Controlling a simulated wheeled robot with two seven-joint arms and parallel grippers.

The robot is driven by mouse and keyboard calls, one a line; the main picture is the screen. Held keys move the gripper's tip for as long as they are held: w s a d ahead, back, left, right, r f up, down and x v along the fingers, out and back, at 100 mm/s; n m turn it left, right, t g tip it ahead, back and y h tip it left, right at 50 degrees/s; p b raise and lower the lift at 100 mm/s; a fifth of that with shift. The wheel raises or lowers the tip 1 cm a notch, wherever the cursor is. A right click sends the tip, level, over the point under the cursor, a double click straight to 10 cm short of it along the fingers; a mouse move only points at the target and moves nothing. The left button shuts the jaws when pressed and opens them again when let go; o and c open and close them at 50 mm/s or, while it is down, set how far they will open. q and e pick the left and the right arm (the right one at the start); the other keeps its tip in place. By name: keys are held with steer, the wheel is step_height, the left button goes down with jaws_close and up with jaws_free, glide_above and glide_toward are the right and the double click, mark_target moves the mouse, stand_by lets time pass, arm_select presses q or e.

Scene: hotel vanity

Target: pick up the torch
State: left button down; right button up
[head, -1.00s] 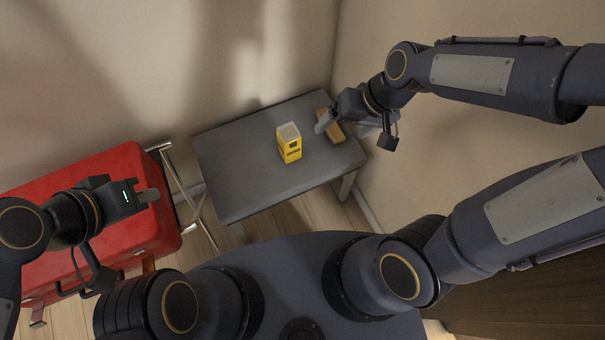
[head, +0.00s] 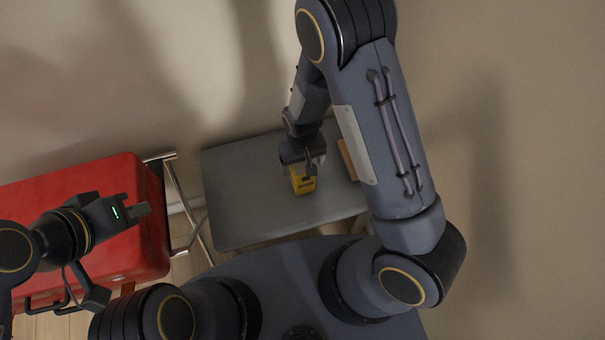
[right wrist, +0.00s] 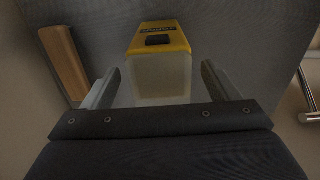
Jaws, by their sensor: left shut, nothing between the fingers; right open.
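The torch is a yellow box-shaped lantern (head: 304,186) with a pale translucent top, standing on the grey table (head: 235,200). My right gripper (head: 312,168) is over it and hides its top in the head view. In the right wrist view the torch (right wrist: 161,42) is ahead, its pale end reaching between the two spread fingers (right wrist: 160,80). The gripper is open, with a gap visible on each side of the torch. My left gripper (head: 142,209) is shut and empty, over the red suitcase at the left.
A brown wooden block (head: 346,158) lies on the table to the right of the torch, partly hidden by my right arm; it also shows in the right wrist view (right wrist: 63,62). The red suitcase (head: 95,180) rests on a metal-framed stand (head: 179,200). The table's left part is clear.

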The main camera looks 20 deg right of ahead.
steer(key=shift+f, duration=1.55)
steer(key=c, duration=1.2)
steer(key=shift+r, duration=0.15)
